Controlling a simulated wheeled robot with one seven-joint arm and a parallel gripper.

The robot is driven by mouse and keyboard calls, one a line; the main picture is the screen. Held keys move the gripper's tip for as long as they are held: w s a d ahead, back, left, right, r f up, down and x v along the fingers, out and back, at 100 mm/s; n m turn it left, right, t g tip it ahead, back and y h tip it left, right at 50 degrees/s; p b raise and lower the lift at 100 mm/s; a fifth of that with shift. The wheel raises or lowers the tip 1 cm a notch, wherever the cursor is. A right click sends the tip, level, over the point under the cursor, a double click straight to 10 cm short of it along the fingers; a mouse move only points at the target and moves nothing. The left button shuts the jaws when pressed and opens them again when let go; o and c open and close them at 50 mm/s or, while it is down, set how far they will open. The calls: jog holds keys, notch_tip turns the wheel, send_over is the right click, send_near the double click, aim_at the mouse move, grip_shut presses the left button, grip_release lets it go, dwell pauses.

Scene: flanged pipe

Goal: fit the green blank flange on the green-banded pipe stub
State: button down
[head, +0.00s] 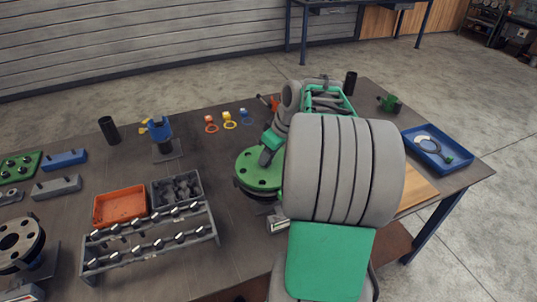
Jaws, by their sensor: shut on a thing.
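The green blank flange (255,178) is a round green disc with bolt holes, lying about level near the middle of the table. My gripper (267,156) reaches its right side from above and is shut on it; my arm hides part of the grip and the flange's right edge. A dark round edge shows just under the green disc, probably the pipe stub's own flange. The stub's green band is hidden, and I cannot tell whether the two faces touch or whether the holes line up.
A bolt rack (150,240), an orange tray (120,207) and a grey divided bin (178,190) stand left of the flange. A blue fitting on a stand (160,136) and small coloured rings (229,123) lie behind. A blue tray (458,152) is at right. A grey flange (18,238) stands far left.

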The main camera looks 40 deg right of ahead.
dwell(0.4)
jog(key=shift+f+b, duration=0.35)
jog(key=shift+b, duration=0.1)
jog(key=c, duration=1.5)
grip_release()
jog(key=o, duration=0.5)
jog(key=shift+c, duration=0.2)
jog(key=shift+f, duration=0.1)
jog(key=a+v, duration=0.1)
jog(key=v, duration=0.7)
notch_tip(320, 180, up, 9)
jog(key=p, duration=0.8)
send_over(276, 170)
